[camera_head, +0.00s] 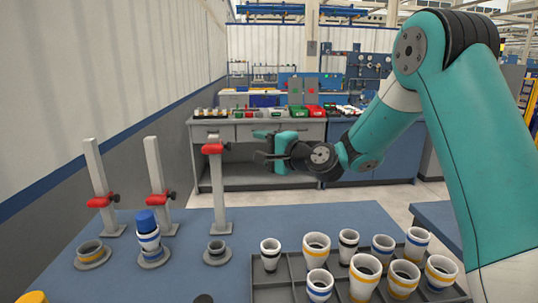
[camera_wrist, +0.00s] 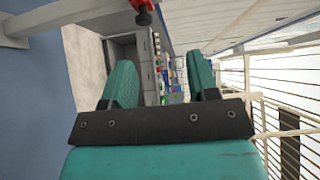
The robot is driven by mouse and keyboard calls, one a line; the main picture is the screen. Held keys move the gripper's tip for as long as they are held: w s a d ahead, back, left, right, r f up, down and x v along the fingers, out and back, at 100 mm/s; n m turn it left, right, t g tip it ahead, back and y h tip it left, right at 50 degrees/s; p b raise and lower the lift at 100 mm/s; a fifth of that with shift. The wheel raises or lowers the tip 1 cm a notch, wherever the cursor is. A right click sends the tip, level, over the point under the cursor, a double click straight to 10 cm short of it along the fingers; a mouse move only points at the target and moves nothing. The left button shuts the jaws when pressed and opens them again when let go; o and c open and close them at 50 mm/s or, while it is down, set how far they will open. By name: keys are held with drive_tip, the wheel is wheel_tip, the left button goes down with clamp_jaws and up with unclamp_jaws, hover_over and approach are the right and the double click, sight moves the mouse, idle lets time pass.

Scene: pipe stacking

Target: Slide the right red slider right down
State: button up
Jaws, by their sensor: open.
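The right red slider (camera_head: 213,149) sits near the top of the right grey post (camera_head: 219,190), with a dark knob on its right side. The left red slider (camera_head: 102,201) and the middle red slider (camera_head: 158,199) sit low on their own posts. My gripper (camera_head: 259,145) is open and empty, just right of the right slider at about its height, with a gap between them. In the wrist view, a red slider (camera_wrist: 141,4) with its dark knob shows at the top edge, ahead of my open gripper fingers (camera_wrist: 162,78). Most of that slider is cut off.
Below the posts are round bases (camera_head: 217,252); the middle one holds white rings and a blue cap (camera_head: 146,221). A grey tray (camera_head: 285,280) with several white, banded pipe pieces stands at the front right. A workbench (camera_head: 258,130) stands behind.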

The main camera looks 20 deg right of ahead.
sight(217, 148)
drive_tip(key=shift+b+v, duration=0.5)
drive_tip(key=shift+v, duration=0.65)
drive_tip(key=s+d+f+b, duration=0.2)
drive_tip(key=s+f, duration=0.1)
drive_tip(key=p+x, duration=0.6)
drive_tip(key=x, duration=1)
drive_tip(key=shift+w+a+r, duration=0.3)
drive_tip(key=shift+a, duration=0.05)
clamp_jaws()
drive_tip(key=shift+f, duration=0.1)
